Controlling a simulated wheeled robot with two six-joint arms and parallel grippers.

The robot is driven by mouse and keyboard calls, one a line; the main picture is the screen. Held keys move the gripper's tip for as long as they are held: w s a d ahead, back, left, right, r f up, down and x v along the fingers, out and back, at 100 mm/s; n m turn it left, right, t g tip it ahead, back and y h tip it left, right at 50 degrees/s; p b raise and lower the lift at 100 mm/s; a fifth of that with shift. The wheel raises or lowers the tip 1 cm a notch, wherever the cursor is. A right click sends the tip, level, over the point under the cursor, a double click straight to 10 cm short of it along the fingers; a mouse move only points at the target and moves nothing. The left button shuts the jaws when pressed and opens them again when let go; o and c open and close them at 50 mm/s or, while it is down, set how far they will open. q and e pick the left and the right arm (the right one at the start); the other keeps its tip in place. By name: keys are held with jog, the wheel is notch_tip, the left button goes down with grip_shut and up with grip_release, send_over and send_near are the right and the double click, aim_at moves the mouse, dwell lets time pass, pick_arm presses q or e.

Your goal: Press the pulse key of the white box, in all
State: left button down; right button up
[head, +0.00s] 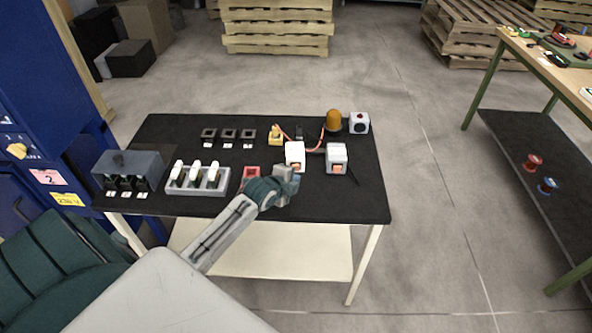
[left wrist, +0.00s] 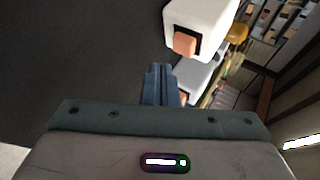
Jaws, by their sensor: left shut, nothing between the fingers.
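The white box (head: 295,151) stands on the black table top right of its middle. Its orange-pink key faces the front. In the left wrist view the white box (left wrist: 212,22) is at the upper middle, with its key (left wrist: 186,43) on the near face. My left gripper (head: 290,172) is shut and empty, just in front of the white box. My right gripper is not in view.
A grey box (head: 337,158) with an orange key stands right of the white box. An amber lamp (head: 334,121) is behind. A red part (head: 250,172) and a rack of white pieces (head: 196,178) are left of my gripper. The table's front right is clear.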

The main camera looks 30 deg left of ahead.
pick_arm(q)
jog(key=s+d+p, duration=0.1)
jog(key=s+d, duration=0.1)
jog(key=s, duration=0.1)
jog(key=shift+d+r+p, duration=0.1)
jog(key=shift+r+p, duration=0.05)
jog(key=shift+p, duration=0.25)
jog(key=shift+s+d, duration=0.3)
jog(key=shift+s, duration=0.1)
dwell(0.3)
